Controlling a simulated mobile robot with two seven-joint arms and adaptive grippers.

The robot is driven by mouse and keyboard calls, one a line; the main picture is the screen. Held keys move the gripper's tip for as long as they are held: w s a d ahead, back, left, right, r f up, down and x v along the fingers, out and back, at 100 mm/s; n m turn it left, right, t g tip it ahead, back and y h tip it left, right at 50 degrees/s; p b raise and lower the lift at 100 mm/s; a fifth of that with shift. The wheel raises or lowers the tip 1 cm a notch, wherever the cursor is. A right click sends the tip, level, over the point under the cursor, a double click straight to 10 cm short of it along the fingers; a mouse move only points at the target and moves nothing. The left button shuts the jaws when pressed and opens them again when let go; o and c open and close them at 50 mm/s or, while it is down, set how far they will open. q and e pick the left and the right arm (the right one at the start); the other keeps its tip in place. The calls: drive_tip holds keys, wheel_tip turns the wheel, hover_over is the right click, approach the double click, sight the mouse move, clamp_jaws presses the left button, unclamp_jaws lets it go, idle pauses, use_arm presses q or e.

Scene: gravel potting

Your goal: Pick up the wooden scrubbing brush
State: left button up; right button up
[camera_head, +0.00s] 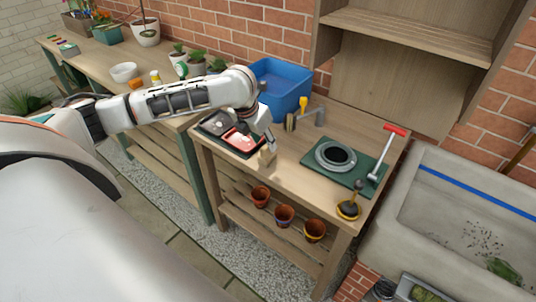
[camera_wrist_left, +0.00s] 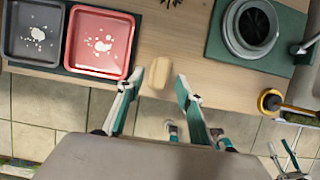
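The wooden scrubbing brush is a small tan, rounded block (camera_head: 267,157) at the front edge of the potting bench. In the left wrist view it is a pale oval (camera_wrist_left: 157,75) lying between my left fingertips. My left gripper (camera_head: 268,143) points down over it in the head view, and its fingers (camera_wrist_left: 159,76) stand apart in the wrist view, with a visible gap on the brush's right. Its underside is hidden. My right gripper (camera_wrist_left: 282,152) shows small at the lower right of the wrist view, its fingers apart and empty.
A tray with red and grey dishes (camera_head: 237,138) lies left of the brush. A green mat (camera_head: 318,165) holds a grey ringed sieve or pot (camera_head: 336,156) and a red-handled tool (camera_head: 388,148). A blue tub (camera_head: 285,85) stands behind. Terracotta pots (camera_head: 284,216) sit below.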

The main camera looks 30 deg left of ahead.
sight(267, 147)
use_arm(q)
drive_tip(key=x, duration=0.3)
drive_tip(key=shift+w+d+f, duration=0.15)
drive_tip(key=shift+f, duration=0.2)
drive_tip(key=shift+w+f, duration=0.1)
drive_tip(key=shift+f, duration=0.1)
clamp_jaws()
use_arm(e)
drive_tip(key=shift+w+r, duration=0.15)
drive_tip(key=shift+w, duration=0.4)
use_arm(q)
drive_tip(key=shift+r, duration=0.15)
use_arm(e)
drive_tip(key=shift+s, duration=0.1)
